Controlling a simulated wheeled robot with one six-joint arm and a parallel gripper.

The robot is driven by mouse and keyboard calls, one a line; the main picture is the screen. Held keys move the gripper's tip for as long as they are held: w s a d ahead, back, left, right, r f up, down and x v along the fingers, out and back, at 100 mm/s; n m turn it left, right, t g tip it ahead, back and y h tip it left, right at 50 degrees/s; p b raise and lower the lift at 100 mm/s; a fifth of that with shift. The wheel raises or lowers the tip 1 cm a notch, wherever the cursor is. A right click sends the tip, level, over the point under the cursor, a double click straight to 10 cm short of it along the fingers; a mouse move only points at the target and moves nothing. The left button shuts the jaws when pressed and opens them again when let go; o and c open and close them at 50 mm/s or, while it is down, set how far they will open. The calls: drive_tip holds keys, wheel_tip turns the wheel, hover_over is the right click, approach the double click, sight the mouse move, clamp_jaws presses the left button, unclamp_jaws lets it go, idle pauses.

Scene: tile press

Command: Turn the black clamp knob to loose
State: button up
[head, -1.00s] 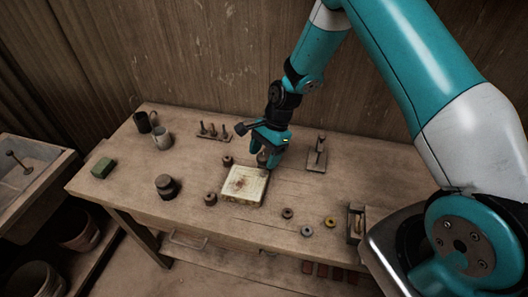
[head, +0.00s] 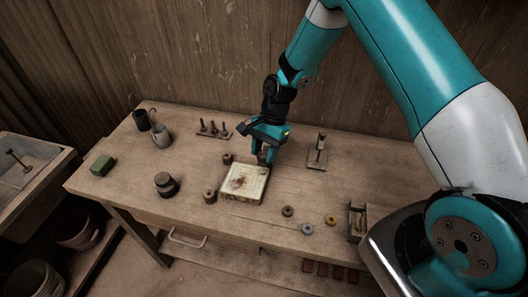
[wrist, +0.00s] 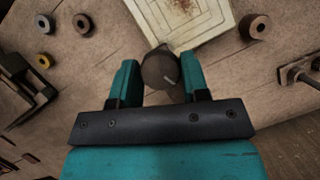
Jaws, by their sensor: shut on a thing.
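The black clamp knob (wrist: 158,70) is a dark round knob with a short pale line on its top; in the wrist view the line points down and right. It stands beside the edge of a pale square plate (wrist: 190,18), which also shows on the bench in the head view (head: 244,184). My gripper (wrist: 160,66) points down over the knob and is shut on it, one teal finger on each side. In the head view my gripper (head: 265,156) is at the plate's back right corner and mostly hides the knob.
A small stand with an upright post (head: 319,152) is to the right on the bench. Pegs on a base (head: 213,130) are behind left. A dark jar (head: 166,186), a green block (head: 102,165) and several rings (head: 288,211) lie around. The bench front has free room.

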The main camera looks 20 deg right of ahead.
drive_tip(key=n+g+h+b, duration=0.1)
drive_tip(key=n, duration=0.3)
drive_tip(key=shift+w+a+n+b, duration=0.1)
drive_tip(key=shift+n+b, duration=0.2)
drive_tip(key=n, duration=0.2)
drive_tip(key=n+h+b, duration=0.1)
drive_tip(key=shift+n+g+h, duration=0.3)
drive_tip(key=shift+n, duration=0.1)
drive_tip(key=n+h+b, duration=0.1)
drive_tip(key=n, duration=0.2)
drive_tip(key=shift+a+b, duration=0.1)
drive_tip(key=shift+b, duration=0.25)
drive_tip(key=n+h, duration=0.1)
drive_tip(key=n, duration=0.3)
drive_tip(key=shift+h, duration=0.4)
drive_tip(key=n+h, duration=0.1)
drive_tip(key=n, duration=0.2)
drive_tip(key=shift+a+r+n, duration=0.1)
drive_tip(key=shift+n, duration=0.3)
drive_tip(key=n+t+h+p, duration=0.1)
drive_tip(key=n+t, duration=0.1)
drive_tip(key=n, duration=0.2)
drive_tip(key=n+t+h+p, duration=0.1)
drive_tip(key=n, duration=0.3)
drive_tip(key=shift+s, duration=0.2)
drive_tip(key=shift+n+t+p, duration=0.45)
drive_tip(key=shift+n+t, duration=0.45)
drive_tip(key=shift+n, duration=1)
